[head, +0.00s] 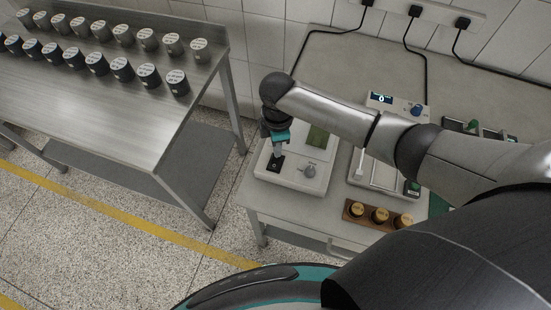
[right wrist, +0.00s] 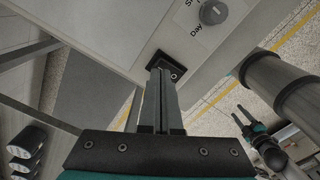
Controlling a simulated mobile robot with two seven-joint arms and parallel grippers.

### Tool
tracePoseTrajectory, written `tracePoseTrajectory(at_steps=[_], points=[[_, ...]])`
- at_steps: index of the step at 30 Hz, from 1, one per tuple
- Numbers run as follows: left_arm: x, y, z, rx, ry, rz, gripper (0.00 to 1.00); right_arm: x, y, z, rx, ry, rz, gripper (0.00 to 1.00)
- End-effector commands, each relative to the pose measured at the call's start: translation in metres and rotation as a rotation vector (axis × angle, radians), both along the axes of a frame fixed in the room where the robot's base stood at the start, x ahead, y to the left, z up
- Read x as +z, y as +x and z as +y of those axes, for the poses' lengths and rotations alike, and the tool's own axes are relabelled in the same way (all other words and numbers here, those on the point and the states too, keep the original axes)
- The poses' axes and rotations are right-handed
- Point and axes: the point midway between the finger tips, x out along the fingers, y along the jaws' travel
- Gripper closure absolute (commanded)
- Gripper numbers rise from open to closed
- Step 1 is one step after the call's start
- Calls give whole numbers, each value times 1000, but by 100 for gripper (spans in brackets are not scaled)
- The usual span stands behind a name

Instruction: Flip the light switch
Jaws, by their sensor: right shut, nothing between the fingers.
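The light switch is a small black rocker (head: 274,164) on the front left of a pale box-shaped device (head: 301,179) with a round knob and a greenish window. My right gripper (head: 277,153) reaches down over the switch with its fingers together and empty. In the right wrist view, the fingertips (right wrist: 163,73) are at the black switch (right wrist: 174,76) and hide part of it; I cannot tell whether they touch. What looks like my left gripper (right wrist: 242,115) shows small at the right of the wrist view, away from the device; its opening is unclear.
A grey bench (head: 262,205) carries the device. To its right are a white tray (head: 379,174), a wooden block with several brown-topped jars (head: 380,214), and a box with a blue display (head: 398,104). A steel table (head: 130,128) with rows of labelled containers stands left, across a gap.

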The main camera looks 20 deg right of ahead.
Motion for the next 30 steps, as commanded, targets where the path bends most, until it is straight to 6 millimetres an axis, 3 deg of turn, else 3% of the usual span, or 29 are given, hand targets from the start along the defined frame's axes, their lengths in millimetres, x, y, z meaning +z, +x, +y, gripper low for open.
tracePoseTrajectory(at_steps=[30], points=[[-7, 1, -1, -2, -1, -3, 50, -11, 0, 0, 0, 0, 0, 100]])
